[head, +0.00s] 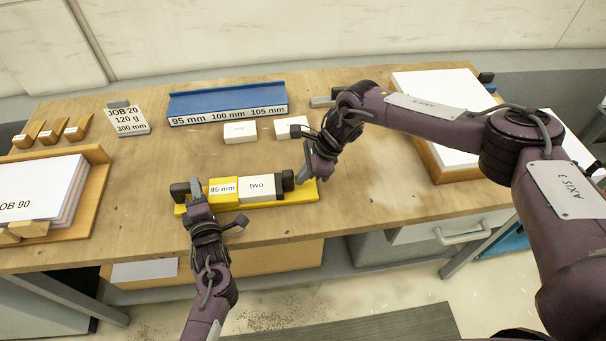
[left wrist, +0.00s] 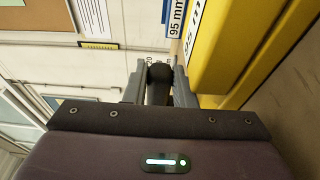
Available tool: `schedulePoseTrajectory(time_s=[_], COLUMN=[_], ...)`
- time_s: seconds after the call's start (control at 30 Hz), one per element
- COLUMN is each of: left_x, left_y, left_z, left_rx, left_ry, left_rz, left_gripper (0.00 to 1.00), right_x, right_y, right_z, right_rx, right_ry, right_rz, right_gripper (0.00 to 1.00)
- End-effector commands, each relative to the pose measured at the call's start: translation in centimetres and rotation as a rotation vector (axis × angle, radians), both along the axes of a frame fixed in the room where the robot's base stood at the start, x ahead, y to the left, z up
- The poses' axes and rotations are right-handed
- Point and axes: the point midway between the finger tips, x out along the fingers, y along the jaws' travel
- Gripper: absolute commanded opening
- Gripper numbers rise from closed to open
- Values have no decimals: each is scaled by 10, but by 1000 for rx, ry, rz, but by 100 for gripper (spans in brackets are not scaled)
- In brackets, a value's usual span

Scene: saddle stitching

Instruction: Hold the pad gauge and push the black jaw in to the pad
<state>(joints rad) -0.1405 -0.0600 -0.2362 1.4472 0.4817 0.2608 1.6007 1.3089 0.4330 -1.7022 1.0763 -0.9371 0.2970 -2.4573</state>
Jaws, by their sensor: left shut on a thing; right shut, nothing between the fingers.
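The yellow pad gauge (head: 270,200) lies on the bench near its front edge. A yellow block (head: 222,188) marked 95 mm and a white pad (head: 258,187) marked "two" sit side by side on it. The black jaw (head: 288,180) stands at the right end of the pad, touching or nearly touching it. My left gripper (head: 195,189) is shut on a black knob at the gauge's left end; the knob (left wrist: 158,73) shows between the fingers in the left wrist view. My right gripper (head: 303,177) is shut and empty, right beside the black jaw's outer side.
A blue rack (head: 228,100) marked 95, 100 and 105 mm stands behind the gauge, with white pads (head: 240,133) before it. A wooden tray (head: 95,190) of paper is at left, another paper stack (head: 445,95) at right. Bare bench lies right of the gauge.

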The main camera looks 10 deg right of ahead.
Motion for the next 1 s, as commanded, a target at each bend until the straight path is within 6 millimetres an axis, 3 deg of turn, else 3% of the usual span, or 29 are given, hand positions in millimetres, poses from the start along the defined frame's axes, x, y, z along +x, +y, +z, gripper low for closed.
schedulePoseTrajectory(time_s=[0.07,0.6,1.0], left_x=[1,0,0], left_y=[-9,-4,-2], left_z=[0,-1,-1], left_rx=[-6,-4,0], left_ry=[0,1,1], left_rz=[-18,-10,-5], left_gripper=[0,0,0], right_x=[-2,-1,-1], right_y=[5,-35,-37], right_z=[5,21,20], right_rx=[17,6,3], right_ry=[-1,0,1], right_rz=[16,7,5], right_gripper=[0,0,0])
